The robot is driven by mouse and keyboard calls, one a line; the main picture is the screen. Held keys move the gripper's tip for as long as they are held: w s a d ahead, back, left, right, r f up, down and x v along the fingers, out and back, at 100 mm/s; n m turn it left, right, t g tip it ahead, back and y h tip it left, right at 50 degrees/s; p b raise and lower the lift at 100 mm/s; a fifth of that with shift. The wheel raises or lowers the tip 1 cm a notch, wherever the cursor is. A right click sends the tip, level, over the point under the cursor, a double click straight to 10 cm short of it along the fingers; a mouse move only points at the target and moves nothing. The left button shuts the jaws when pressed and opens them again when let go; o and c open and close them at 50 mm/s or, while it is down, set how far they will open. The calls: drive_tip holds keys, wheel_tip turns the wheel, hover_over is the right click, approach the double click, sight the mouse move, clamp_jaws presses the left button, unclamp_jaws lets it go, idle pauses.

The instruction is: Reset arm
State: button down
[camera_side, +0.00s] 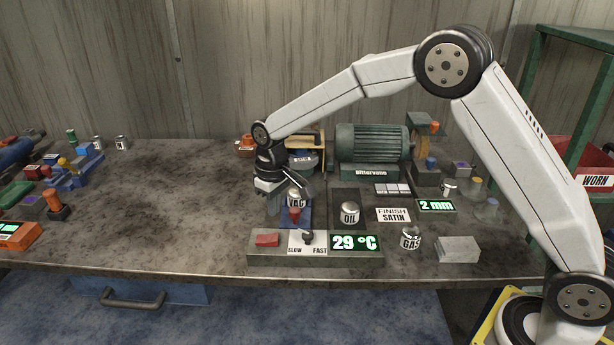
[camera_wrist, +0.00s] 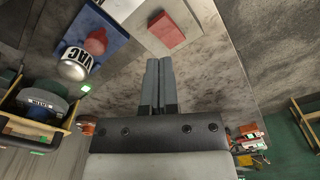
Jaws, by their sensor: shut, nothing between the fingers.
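My gripper (camera_wrist: 159,62) is shut and empty in the wrist view, its two fingers side by side and pointing over the bare grey bench. In the side view my gripper (camera_side: 272,203) hangs from the end of my white arm, just left of the VAC can. The VAC can (camera_side: 297,198) stands on a blue base with a red part at its front. In the wrist view the VAC can (camera_wrist: 74,66) lies left of my fingers. Whether the fingertips touch the blue base (camera_side: 291,217) is hard to tell in the side view.
A control panel (camera_side: 258,257) with a red button, slow-fast knob and 29 °C display sits at the front edge. A green motor (camera_side: 370,145) stands behind. An OIL can (camera_side: 349,213), GAS can (camera_side: 410,239) and grey block (camera_side: 458,249) are to the right. The bench's left middle is clear.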

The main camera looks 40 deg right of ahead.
drive_tip(key=s+d+m+t, duration=0.1)
drive_tip(key=s+d, duration=0.3)
drive_tip(key=s, duration=0.8)
drive_tip(key=s+d+m+t, duration=0.1)
drive_tip(key=s+d, duration=0.4)
drive_tip(key=s, duration=0.6)
drive_tip(key=shift+s+m, duration=0.3)
drive_tip(key=shift+s, duration=0.1)
